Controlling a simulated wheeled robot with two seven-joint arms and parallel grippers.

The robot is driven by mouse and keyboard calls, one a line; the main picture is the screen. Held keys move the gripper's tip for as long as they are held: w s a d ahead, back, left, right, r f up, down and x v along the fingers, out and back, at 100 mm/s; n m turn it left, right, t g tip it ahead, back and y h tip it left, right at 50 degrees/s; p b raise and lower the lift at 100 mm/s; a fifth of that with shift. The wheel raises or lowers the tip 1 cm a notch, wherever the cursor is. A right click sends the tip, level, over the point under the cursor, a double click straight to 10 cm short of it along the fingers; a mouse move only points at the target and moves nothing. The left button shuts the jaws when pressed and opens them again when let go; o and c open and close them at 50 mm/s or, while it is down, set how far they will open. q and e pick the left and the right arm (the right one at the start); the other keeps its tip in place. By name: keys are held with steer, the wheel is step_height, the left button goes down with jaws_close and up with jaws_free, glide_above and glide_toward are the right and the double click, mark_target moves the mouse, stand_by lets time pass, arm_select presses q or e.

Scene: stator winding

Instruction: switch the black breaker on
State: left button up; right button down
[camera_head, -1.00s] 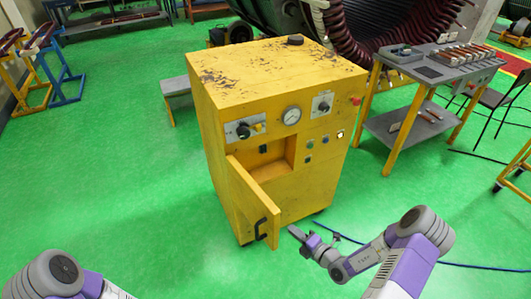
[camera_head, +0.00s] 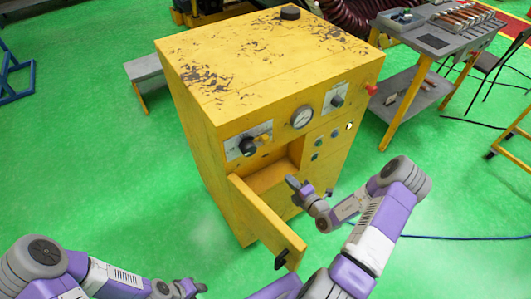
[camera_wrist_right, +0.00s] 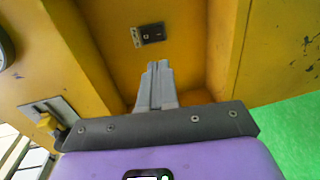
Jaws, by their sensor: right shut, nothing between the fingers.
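The black breaker (camera_wrist_right: 152,33) sits on the inner wall of the yellow cabinet's recess, in the right wrist view. It is small, and I cannot tell its switch position. My right gripper (camera_wrist_right: 158,66) is shut and empty, its fingers pointing towards the breaker with a gap between them. In the head view my right gripper (camera_head: 291,183) is at the recess opening, beside the open door (camera_head: 262,222). The breaker is not clearly visible there. My left gripper (camera_head: 198,288) is low at the bottom edge, and its fingers are too small to read.
The yellow cabinet (camera_head: 270,60) has a gauge (camera_head: 302,117), knobs and buttons above and beside the recess. Its door stands open towards me, with a black handle (camera_head: 282,259). A grey tool table (camera_head: 440,38) stands at the right.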

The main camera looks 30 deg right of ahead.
arm_select(q)
steer(key=shift+s+f+b, duration=0.1)
steer(key=shift+f+b, duration=2.05)
arm_select(e)
steer(key=w+a+f, duration=0.1)
steer(key=w+f, duration=0.1)
steer(key=w, duration=1.1)
steer(key=shift+w, duration=0.3)
arm_select(q)
steer(key=shift+f, duration=0.1)
steer(key=r+p, duration=0.1)
steer(key=s+r+p, duration=0.1)
steer(key=r+p, duration=0.1)
steer(key=shift+d+r, duration=0.2)
steer(key=shift+r, duration=0.1)
arm_select(e)
steer(key=s+f, duration=0.2)
steer(key=s, duration=1.1)
steer(key=shift+s+d+t, duration=0.3)
steer(key=shift+d, duration=0.15)
